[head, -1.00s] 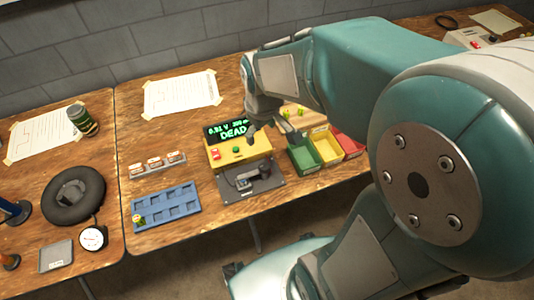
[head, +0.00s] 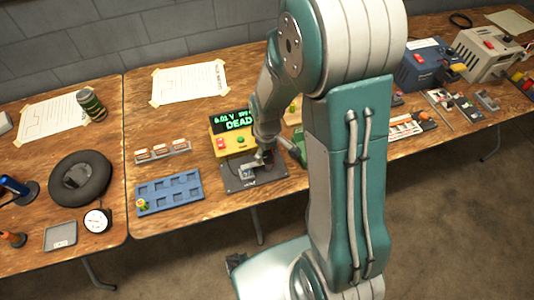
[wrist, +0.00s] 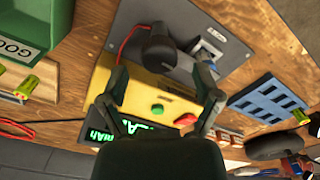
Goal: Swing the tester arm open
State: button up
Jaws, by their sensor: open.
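Contact cannot be told. In the head view my gripper (head: 265,157) hides most of the tester arm.
A blue slotted tray (head: 168,193) lies left of the plate, with a row of small labelled items (head: 162,150) behind it. A green bin (wrist: 22,28) is close on the other side. A black ring-shaped cushion (head: 80,178) rests further left.

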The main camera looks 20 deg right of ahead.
jog(key=shift+d+f, duration=0.1)
jog(key=shift+f, duration=0.7)
grip_shut()
jog(key=shift+m, duration=0.3)
jog(key=m, duration=0.9)
jog(key=shift+s+d, duration=0.1)
jog(key=m, duration=0.4)
jog(key=shift+s+d+m, duration=0.1)
jog(key=shift+m, duration=2)
